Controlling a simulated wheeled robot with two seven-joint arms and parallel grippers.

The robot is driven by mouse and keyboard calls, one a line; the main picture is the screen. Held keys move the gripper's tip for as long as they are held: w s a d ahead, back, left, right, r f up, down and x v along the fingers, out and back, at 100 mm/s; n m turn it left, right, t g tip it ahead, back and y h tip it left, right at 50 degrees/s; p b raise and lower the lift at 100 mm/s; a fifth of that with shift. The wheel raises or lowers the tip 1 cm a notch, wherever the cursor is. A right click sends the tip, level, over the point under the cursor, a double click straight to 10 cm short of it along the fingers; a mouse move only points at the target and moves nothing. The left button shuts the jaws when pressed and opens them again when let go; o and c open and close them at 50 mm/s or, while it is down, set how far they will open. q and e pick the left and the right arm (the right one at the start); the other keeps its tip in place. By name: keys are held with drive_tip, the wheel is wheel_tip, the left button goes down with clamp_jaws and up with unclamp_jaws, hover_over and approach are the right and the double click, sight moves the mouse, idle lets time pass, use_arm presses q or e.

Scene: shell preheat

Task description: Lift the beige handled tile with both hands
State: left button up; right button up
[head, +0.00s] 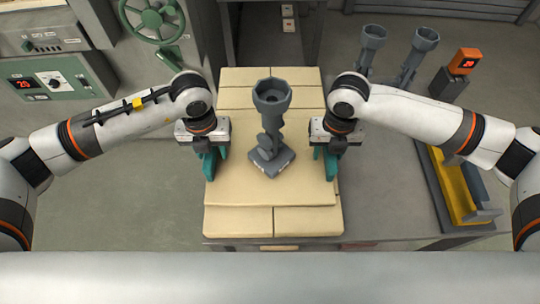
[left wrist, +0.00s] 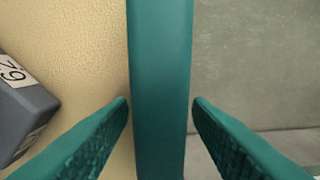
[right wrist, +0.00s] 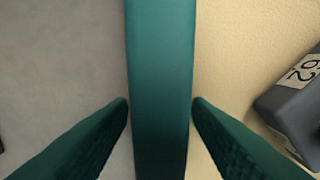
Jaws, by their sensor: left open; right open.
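The beige tile (head: 235,192) lies flat on a layer of beige blocks in the head view. A dark grey fitting (head: 270,125) with a hollow top stands upright on its middle. A teal handle bar (left wrist: 160,50) runs between the fingers of my left gripper (head: 211,165), at the tile's left edge. Another teal handle bar (right wrist: 160,50) runs between the fingers of my right gripper (head: 327,165), at the right edge. Both grippers are open around the bars, with no clear grip on them. In the head view the wrists partly hide the handles.
Beige blocks (head: 300,222) support the tile on a grey bench. Two more grey fittings (head: 415,55) stand at the back right, near an orange display (head: 465,60). A yellow tray (head: 455,190) sits at right. A green valve wheel (head: 152,18) and control box (head: 55,80) are at left.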

use_arm(q)
clamp_jaws()
use_arm(e)
clamp_jaws()
use_arm(q)
drive_tip(key=shift+w+r, duration=0.1)
drive_tip(key=shift+r, duration=0.05)
use_arm(e)
drive_tip(key=shift+w+r, duration=0.1)
drive_tip(key=shift+r, duration=0.05)
